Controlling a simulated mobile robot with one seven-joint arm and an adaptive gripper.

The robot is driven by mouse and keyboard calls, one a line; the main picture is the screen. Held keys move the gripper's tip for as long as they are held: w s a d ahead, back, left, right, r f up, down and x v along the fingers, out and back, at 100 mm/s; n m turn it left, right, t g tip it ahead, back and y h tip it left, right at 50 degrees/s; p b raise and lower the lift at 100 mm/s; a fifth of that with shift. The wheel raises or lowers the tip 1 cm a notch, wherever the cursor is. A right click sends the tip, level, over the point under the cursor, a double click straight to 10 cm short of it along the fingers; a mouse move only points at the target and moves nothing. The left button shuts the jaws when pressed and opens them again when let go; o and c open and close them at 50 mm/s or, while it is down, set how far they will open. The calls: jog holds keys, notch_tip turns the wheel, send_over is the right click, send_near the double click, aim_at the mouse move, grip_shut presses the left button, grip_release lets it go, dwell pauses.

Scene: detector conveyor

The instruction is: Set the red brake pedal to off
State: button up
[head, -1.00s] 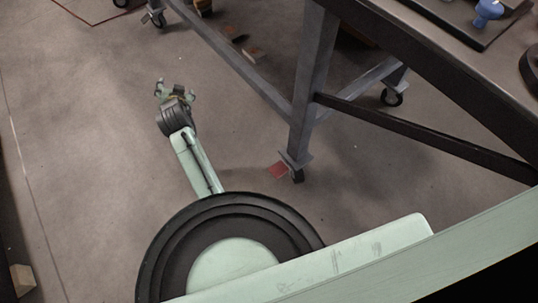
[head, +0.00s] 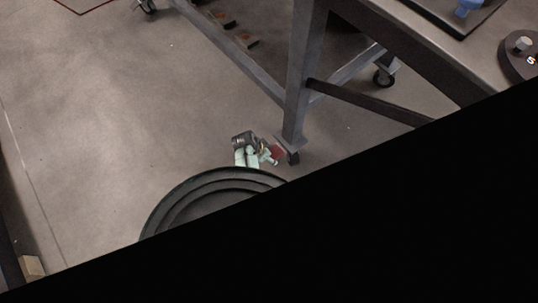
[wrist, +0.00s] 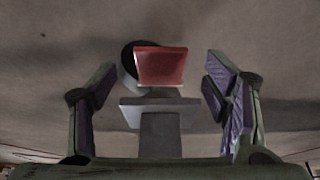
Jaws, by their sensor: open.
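The red brake pedal (head: 278,152) sits by a caster at the foot of the near table leg, low over the floor. In the wrist view the red pedal (wrist: 160,66) is a flat red plate in front of the dark wheel and grey caster bracket, centred between my fingers. My gripper (head: 270,156) is close beside the pedal in the head view, partly hidden by my own arm. In the wrist view my gripper (wrist: 162,100) is open, with one purple-padded finger on each side and a gap to the pedal. I cannot tell whether the pedal is up or down.
The grey table leg (head: 300,90) rises above the caster, and a lower cross bar (head: 365,103) runs right from it. Another caster (head: 384,78) stands farther back. Other red pedals (head: 220,17) show on the far side.

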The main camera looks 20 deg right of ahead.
jog(key=shift+x, duration=1.7)
grip_shut()
jog(key=shift+w+d+r+y+p, duration=0.1)
jog(key=shift+d+r+y+p, duration=0.1)
jog(key=shift+r+y+p, duration=0.25)
jog(key=shift+d+r+g+y+p, duration=0.3)
jog(key=shift+r+g+y, duration=0.15)
jog(key=shift+y, duration=0.4)
jog(key=shift+f, duration=0.1)
grip_release()
jog(key=shift+w, duration=0.1)
